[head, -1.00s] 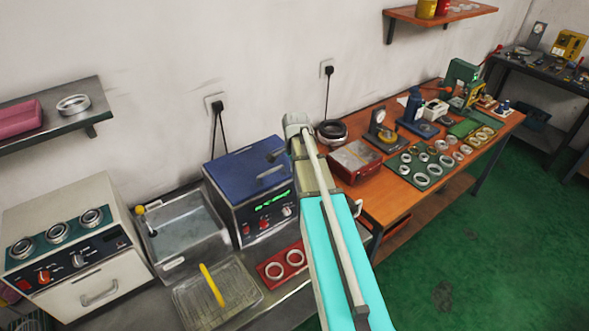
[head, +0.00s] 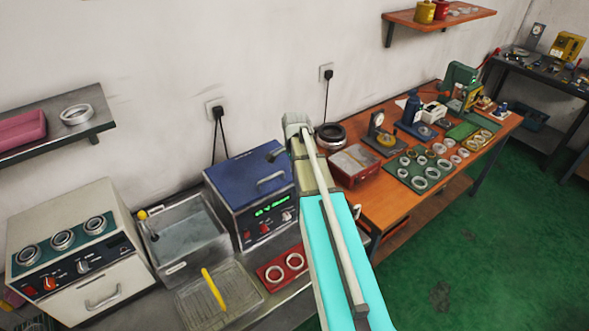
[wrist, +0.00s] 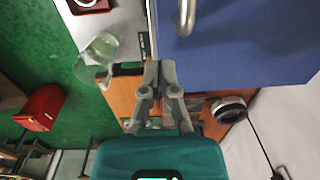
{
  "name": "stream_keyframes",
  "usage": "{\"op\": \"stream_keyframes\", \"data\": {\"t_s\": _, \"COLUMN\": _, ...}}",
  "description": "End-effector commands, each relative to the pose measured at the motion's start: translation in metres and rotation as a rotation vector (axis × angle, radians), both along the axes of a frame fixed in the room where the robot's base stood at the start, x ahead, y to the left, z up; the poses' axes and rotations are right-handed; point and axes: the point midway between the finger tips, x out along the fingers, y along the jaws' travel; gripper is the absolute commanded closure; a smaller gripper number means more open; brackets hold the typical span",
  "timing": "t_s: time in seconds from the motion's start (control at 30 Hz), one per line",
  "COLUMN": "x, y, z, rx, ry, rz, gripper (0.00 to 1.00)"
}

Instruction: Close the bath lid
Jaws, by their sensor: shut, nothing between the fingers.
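The bath is a blue box (head: 250,222) with a green-lit display and knobs on its front, standing left of my arm in the head view. Its blue lid (head: 240,178) has a grey bar handle (head: 271,180) and looks flat on the box, with no gap visible. In the wrist view, the blue lid (wrist: 245,40) fills the upper right, with part of the handle (wrist: 186,15) at the top edge. My gripper (wrist: 159,72) is shut and empty, beside the lid's edge; I cannot tell if it touches.
An open metal tank (head: 187,238) with liquid stands left of the bath. A wire basket (head: 235,290) with a yellow handle and a red ring tray (head: 271,274) lie in front. An orange bench (head: 395,205) with tools and rings is to the right.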

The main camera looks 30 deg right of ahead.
Motion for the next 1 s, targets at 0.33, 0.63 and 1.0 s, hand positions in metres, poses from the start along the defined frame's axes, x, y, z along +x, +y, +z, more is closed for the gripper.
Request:
{"op": "stream_keyframes", "data": {"t_s": 0.33, "x": 0.000, "y": 0.000, "z": 0.035, "rx": -0.001, "ry": -0.003, "rz": 0.000, "gripper": 1.00}}
{"op": "stream_keyframes", "data": {"t_s": 0.63, "x": 0.000, "y": 0.000, "z": 0.060, "rx": -0.002, "ry": -0.003, "rz": 0.000, "gripper": 1.00}}
{"op": "stream_keyframes", "data": {"t_s": 1.0, "x": 0.000, "y": 0.000, "z": 0.091, "rx": -0.002, "ry": -0.003, "rz": 0.000, "gripper": 1.00}}
